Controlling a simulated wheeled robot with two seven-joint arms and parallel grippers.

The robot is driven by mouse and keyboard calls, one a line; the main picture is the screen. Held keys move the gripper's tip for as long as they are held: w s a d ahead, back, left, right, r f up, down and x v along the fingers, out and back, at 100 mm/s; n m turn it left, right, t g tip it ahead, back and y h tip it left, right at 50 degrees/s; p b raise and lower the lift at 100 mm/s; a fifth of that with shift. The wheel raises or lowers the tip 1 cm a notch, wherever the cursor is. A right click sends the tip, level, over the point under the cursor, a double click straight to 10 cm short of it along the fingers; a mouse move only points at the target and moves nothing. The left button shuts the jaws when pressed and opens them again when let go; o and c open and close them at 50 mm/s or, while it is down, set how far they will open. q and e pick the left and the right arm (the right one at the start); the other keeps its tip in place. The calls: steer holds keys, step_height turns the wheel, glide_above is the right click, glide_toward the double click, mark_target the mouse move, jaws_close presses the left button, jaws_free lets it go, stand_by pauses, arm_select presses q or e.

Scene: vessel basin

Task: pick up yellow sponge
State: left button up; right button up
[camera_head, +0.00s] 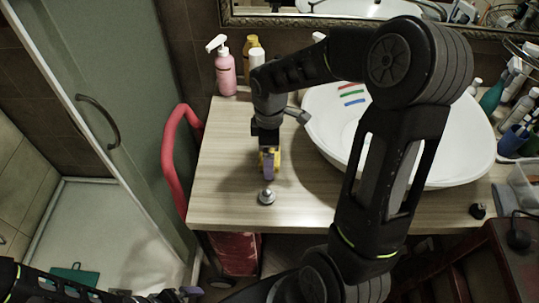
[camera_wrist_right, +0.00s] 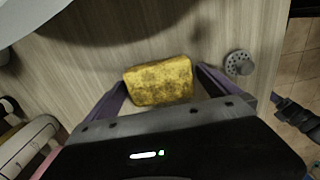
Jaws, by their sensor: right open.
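The yellow sponge (camera_wrist_right: 160,82) lies on the wooden counter in the right wrist view. It is a worn yellow block with dark patches. My right gripper (camera_wrist_right: 161,78) is open, with one purple finger on each side of the sponge; I cannot tell whether they touch it. In the head view, my right gripper (camera_head: 269,163) points down at the left part of the counter and hides most of the sponge. At the bottom left edge of the head view, a dark part of my left arm shows with a small purple piece of the left gripper (camera_head: 188,292).
A metal stopper (camera_head: 267,196) stands on the counter (camera_head: 225,205) close to the gripper. A white basin (camera_head: 450,160) is to the right. A pink pump bottle (camera_head: 225,72) stands at the back left. A red curved rail (camera_head: 170,160) runs along the counter's left edge.

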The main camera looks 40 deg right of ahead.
steer(key=c, duration=1.3)
steer(key=shift+o, duration=0.2)
step_height(320, 180, up, 10)
steer(key=shift+r+b, duration=0.1)
steer(key=shift+b, duration=0.4)
steer(key=o, duration=0.8)
steer(key=c, duration=0.7)
